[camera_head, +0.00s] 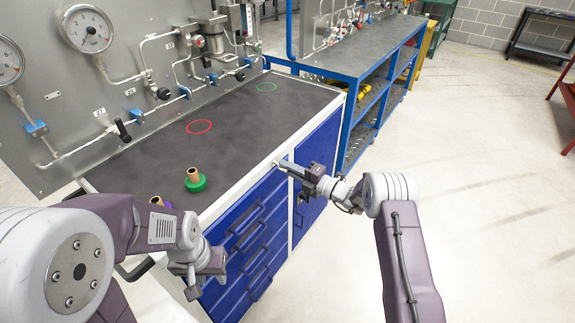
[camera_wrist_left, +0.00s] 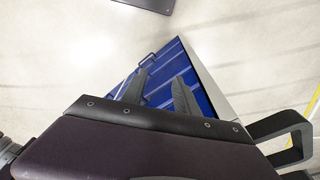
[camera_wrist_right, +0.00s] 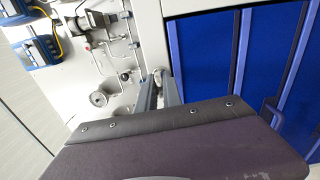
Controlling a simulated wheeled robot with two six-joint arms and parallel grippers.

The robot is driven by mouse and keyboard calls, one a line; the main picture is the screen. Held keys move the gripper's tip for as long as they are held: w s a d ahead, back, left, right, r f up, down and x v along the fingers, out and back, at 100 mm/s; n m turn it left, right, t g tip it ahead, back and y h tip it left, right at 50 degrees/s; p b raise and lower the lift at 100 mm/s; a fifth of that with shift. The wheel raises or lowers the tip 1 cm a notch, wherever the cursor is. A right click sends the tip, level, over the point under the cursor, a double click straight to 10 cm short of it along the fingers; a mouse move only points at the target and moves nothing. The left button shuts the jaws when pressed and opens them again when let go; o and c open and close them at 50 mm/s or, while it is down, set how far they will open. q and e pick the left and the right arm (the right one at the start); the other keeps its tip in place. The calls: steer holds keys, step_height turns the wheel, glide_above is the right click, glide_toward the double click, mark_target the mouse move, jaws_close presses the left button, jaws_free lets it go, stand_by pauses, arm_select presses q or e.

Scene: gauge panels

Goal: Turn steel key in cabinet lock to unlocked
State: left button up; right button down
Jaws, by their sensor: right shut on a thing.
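The cabinet (camera_head: 320,143) has blue fronts in a white frame under a dark worktop. My right gripper (camera_head: 281,164) is at the white frame near the top of the drawers. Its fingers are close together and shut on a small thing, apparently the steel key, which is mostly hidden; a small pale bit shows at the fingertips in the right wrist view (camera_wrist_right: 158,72). The key's angle and the lock face cannot be made out. My left gripper (camera_head: 192,288) hangs low in front of the drawers. Its fingers are apart and empty in the left wrist view (camera_wrist_left: 158,88).
A green-based knob (camera_head: 196,183) stands on the worktop's near end, with a partly hidden purple one beside it. A gauge panel (camera_head: 100,75) stands behind.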

steer(key=shift+m, duration=0.4)
steer(key=c, duration=1.5)
jaws_free()
steer(key=v, duration=0.9)
